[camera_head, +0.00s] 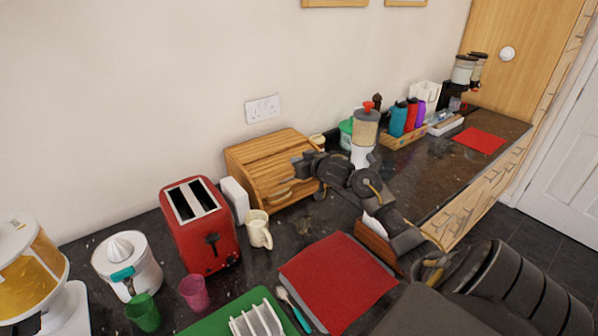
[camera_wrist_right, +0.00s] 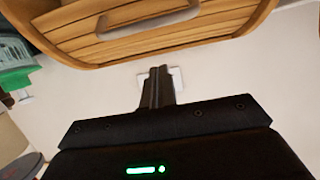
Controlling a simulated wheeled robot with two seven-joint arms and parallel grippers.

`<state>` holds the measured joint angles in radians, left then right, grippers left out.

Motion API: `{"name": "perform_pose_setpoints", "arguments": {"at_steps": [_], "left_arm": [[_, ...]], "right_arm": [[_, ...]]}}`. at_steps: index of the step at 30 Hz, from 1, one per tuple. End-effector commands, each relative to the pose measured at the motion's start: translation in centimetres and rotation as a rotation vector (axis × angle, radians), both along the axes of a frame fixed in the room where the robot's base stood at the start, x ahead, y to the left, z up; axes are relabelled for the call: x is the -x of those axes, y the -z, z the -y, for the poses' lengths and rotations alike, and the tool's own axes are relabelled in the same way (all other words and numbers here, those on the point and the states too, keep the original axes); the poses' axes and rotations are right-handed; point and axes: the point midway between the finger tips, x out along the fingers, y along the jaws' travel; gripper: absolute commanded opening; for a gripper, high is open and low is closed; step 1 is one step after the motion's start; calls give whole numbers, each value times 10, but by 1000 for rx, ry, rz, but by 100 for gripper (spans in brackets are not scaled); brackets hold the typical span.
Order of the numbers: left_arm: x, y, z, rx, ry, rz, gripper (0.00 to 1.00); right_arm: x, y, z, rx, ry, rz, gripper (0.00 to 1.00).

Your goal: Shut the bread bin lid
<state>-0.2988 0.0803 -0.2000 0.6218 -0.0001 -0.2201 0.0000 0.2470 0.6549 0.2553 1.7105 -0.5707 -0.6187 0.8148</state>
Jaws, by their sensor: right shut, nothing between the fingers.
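The wooden bread bin (camera_head: 262,152) stands against the wall on the dark counter, its slatted front facing me. Part of its right side is hidden behind my arm. In the right wrist view its slatted wood (camera_wrist_right: 215,28) fills the top of the picture, with a pale handle (camera_wrist_right: 148,20) on it. I cannot tell how far the lid is open. My right gripper (camera_head: 299,169) is at the right part of the bin's front in the head view. Its fingers (camera_wrist_right: 158,72) are shut and empty, seen against the wall just beyond the bin's wooden edge. My left gripper is out of view.
A red toaster (camera_head: 203,235), a white box (camera_head: 235,199) and a cream jug (camera_head: 258,230) stand left of the bin. A red mat (camera_head: 338,280) lies in front. A food dispenser (camera_head: 364,135) and a tray of bottles (camera_head: 404,136) stand to the right.

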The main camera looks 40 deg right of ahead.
Motion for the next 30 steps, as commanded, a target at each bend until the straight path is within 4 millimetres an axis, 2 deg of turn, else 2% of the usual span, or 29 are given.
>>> {"name": "perform_pose_setpoints", "arguments": {"at_steps": [1, 3, 6, 12, 25, 30], "left_arm": [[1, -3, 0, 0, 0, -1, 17], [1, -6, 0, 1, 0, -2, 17], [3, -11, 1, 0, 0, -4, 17], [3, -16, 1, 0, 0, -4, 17], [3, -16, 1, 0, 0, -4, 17], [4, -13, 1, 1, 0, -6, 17]], "right_arm": [[-10, 1, 1, -4, 1, 0, 0], [-16, 8, 1, -3, 0, -4, 0], [-3, 21, 0, 0, 0, -6, 0], [6, 34, -1, 0, 1, -1, 0], [8, 37, -1, 1, 0, 0, 0], [1, 44, -16, -1, -23, -1, 0]]}}
